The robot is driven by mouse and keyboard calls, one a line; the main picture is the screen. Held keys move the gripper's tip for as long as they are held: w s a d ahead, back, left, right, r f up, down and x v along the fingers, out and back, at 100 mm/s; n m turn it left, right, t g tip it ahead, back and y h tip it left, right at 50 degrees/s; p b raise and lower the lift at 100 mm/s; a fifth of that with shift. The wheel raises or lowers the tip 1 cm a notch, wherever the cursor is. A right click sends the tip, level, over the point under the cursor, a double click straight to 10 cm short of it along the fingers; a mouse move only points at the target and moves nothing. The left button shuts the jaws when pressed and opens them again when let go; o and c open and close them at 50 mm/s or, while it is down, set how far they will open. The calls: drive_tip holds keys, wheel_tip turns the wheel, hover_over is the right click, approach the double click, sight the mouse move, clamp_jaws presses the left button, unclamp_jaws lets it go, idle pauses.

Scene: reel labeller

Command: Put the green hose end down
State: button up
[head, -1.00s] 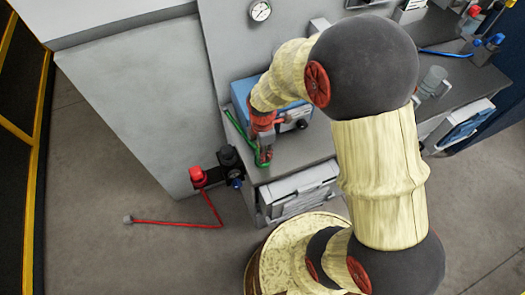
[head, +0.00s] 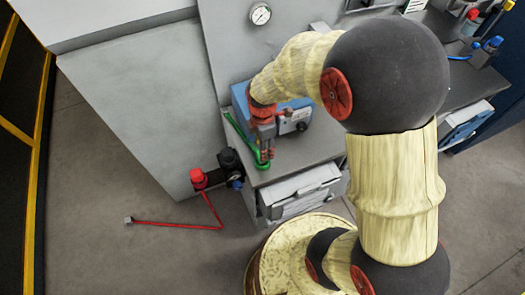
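The green hose (head: 238,131) runs from beside the blue box down to its looped end on the near left corner of the grey bench. The green hose end (head: 262,164) is at the bench top, under my gripper (head: 266,153). My gripper points down, with its fingertips right at the hose end. The fingers are small in the head view, and I cannot tell whether they are shut on the hose end or just around it.
A blue box (head: 296,112) stands on the bench (head: 305,145) close behind my gripper. A red hose (head: 180,225) lies on the floor from a red-capped fitting (head: 198,179) at the bench's left. A drawer (head: 300,192) is below. A gauge (head: 260,14) is on the wall.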

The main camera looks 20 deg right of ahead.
drive_tip(key=s+r+m+t+p, duration=0.15)
drive_tip(key=r+m, duration=0.25)
drive_tip(key=r, duration=0.5)
drive_tip(key=s+r+m+t+b, duration=0.1)
drive_tip(key=s+r+m, duration=0.2)
drive_tip(key=r, duration=0.7)
drive_tip(key=s+r+m+t, duration=0.3)
drive_tip(key=s+r+m, duration=0.6)
drive_tip(key=m, duration=0.2)
drive_tip(key=shift+s, duration=0.25)
drive_tip(key=shift+f, duration=0.1)
wheel_tip(320, 180, down, 4)
drive_tip(key=b, duration=0.3)
drive_tip(key=shift+f+b, duration=0.1)
drive_tip(key=shift+b, duration=0.3)
